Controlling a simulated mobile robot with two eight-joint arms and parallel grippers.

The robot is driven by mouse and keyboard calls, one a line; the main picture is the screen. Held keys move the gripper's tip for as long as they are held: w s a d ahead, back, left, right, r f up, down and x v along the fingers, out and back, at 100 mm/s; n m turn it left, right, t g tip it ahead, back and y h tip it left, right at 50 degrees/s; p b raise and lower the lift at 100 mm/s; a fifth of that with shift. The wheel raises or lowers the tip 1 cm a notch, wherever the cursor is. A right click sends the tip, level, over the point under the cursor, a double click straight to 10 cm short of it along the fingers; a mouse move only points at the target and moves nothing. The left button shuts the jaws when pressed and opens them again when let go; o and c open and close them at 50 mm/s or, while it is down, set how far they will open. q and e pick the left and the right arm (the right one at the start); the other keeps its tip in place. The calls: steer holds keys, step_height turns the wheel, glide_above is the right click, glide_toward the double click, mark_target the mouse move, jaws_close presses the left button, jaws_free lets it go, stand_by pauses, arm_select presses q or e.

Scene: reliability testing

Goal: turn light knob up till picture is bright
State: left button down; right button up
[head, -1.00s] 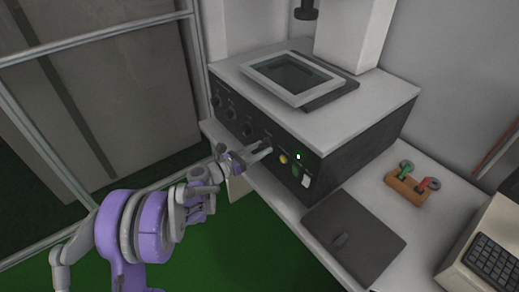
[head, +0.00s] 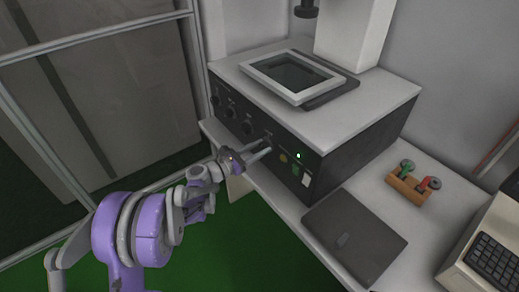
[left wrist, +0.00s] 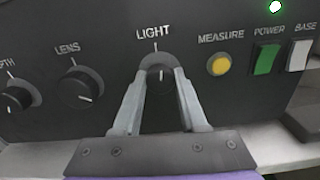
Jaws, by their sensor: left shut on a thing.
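The light knob is a round black knob (left wrist: 160,64) under the "LIGHT" label in the left wrist view. A short white mark on its face points down. My left gripper (left wrist: 161,78) is shut on it, one grey finger on each side, hiding the knob's lower part. In the head view my left gripper (head: 268,147) reaches the front panel of the black machine (head: 362,138), and the knob is mostly hidden by the fingers. The framed screen (head: 290,72) on top of the machine looks dark grey-green. My right gripper is not in view.
The lens knob (left wrist: 81,88) is left of the fingers. The yellow measure button (left wrist: 219,64), green power switch (left wrist: 265,59) and white base switch (left wrist: 299,56) are to the right. A dark pad (head: 375,255), wooden holder (head: 404,189) and keyboard (head: 492,263) are on the bench.

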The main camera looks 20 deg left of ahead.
arm_select(q)
steer(key=m, duration=0.3)
steer(key=shift+m+b, duration=0.35)
steer(key=shift+m, duration=0.05)
steer(key=m, duration=0.4)
steer(key=shift+m, duration=0.3)
steer(key=m, duration=0.4)
steer(key=shift+f+b, duration=0.1)
steer(key=shift+b, duration=0.25)
steer(key=m, duration=0.9)
steer(key=shift+m, duration=0.3)
steer(key=m, duration=0.5)
steer(key=shift+m, duration=0.4)
steer(key=shift+f+m+p, duration=0.1)
steer(key=shift+m+p, duration=0.2)
steer(key=shift+c, duration=2.2)
jaws_free()
